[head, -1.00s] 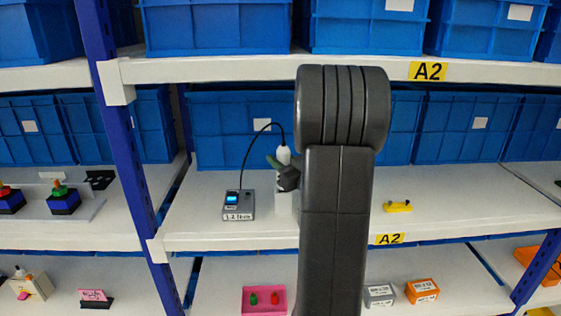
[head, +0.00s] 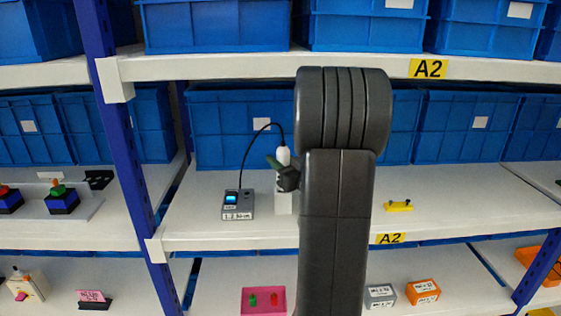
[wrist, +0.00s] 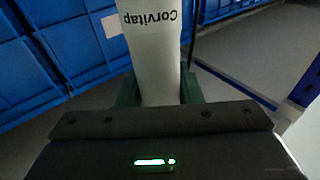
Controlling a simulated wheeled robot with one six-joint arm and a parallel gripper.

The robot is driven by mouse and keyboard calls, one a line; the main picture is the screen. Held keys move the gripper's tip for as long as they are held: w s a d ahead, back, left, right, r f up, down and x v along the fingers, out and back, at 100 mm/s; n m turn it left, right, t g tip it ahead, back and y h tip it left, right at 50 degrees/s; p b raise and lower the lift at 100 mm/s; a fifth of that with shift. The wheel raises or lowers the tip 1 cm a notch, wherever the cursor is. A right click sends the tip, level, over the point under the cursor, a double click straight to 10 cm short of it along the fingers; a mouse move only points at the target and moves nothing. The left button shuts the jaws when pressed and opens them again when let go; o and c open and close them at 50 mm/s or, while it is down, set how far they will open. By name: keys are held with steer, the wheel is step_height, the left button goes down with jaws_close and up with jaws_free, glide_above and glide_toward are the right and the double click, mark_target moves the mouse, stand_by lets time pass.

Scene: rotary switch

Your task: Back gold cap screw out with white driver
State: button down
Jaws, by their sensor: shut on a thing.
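The white driver (head: 283,155) stands roughly upright in the head view, with a black cable curving from its top. In the wrist view its white body (wrist: 155,50) fills the top middle and bears the word "Corvitap". My gripper (wrist: 158,92) is shut on it, with a green finger on each side. In the head view my gripper (head: 281,169) is partly hidden by my arm. A white block (head: 283,204) stands on the shelf just below the driver. I cannot make out the gold cap screw or the driver's tip in either view.
A grey control box (head: 238,204) with a blue display stands left of the block, joined to the driver by the cable. A yellow part (head: 399,206) lies farther right on the shelf. Blue bins (head: 235,125) line the back. A blue upright (head: 130,160) stands left.

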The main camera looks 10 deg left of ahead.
steer(key=shift+f+b, duration=0.2)
steer(key=shift+b, duration=0.2)
stand_by(0.4)
steer(key=c, duration=0.9)
jaws_free()
steer(key=b+v, duration=0.3)
steer(key=v, duration=1.1)
steer(key=shift+w, duration=0.1)
steer(key=p+x, duration=0.3)
steer(key=x, duration=1.1)
steer(key=shift+s+d, duration=0.1)
steer(key=shift+s, duration=0.1)
